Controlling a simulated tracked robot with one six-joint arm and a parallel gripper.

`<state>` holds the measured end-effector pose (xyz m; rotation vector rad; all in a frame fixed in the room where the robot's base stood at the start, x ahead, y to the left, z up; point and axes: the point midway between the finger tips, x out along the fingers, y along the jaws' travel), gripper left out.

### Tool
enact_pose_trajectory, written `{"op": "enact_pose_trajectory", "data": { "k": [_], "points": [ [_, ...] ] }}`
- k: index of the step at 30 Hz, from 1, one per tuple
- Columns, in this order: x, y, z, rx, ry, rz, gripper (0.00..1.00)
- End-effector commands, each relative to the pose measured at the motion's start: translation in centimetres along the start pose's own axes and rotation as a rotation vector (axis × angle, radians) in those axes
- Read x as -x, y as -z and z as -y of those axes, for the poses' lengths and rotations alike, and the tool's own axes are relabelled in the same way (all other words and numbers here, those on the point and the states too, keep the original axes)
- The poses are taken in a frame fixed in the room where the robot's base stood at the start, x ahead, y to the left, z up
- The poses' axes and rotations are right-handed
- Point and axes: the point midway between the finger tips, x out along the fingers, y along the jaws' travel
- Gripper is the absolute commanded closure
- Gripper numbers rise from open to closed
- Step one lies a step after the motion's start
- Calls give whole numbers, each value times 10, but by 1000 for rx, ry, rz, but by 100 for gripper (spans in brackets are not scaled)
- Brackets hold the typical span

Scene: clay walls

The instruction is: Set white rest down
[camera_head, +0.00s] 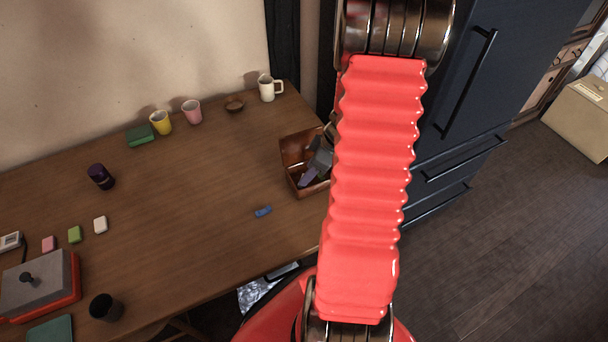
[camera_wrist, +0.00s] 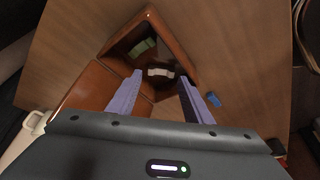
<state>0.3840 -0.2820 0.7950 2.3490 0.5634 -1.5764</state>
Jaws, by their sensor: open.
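A small white rest (camera_wrist: 160,72) lies inside an open orange-brown box (camera_wrist: 152,14) in the wrist view. A green rest (camera_wrist: 142,47) lies near it in the box. My gripper (camera_wrist: 161,77) is open, with its two purple fingers spread and pointing into the box. The white rest shows between and just beyond the fingertips, apart from both fingers. In the head view my gripper (camera_head: 308,176) is over the box (camera_head: 296,150), and its contents are hidden there. A blue rest (camera_head: 263,211) lies on the table outside the box; it also shows in the wrist view (camera_wrist: 213,99).
The wooden table (camera_head: 200,220) has clear room left of the box. Small pink, green and white blocks (camera_head: 100,225) lie at the left. A dark cabinet (camera_head: 480,90) stands right.

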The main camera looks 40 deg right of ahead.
Motion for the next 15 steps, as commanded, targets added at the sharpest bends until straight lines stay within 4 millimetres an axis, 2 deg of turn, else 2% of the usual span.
{"op": "enact_pose_trajectory", "data": {
  "k": [15],
  "points": [
    [72,1,-3,-3,-8,-4,54]
  ]
}}
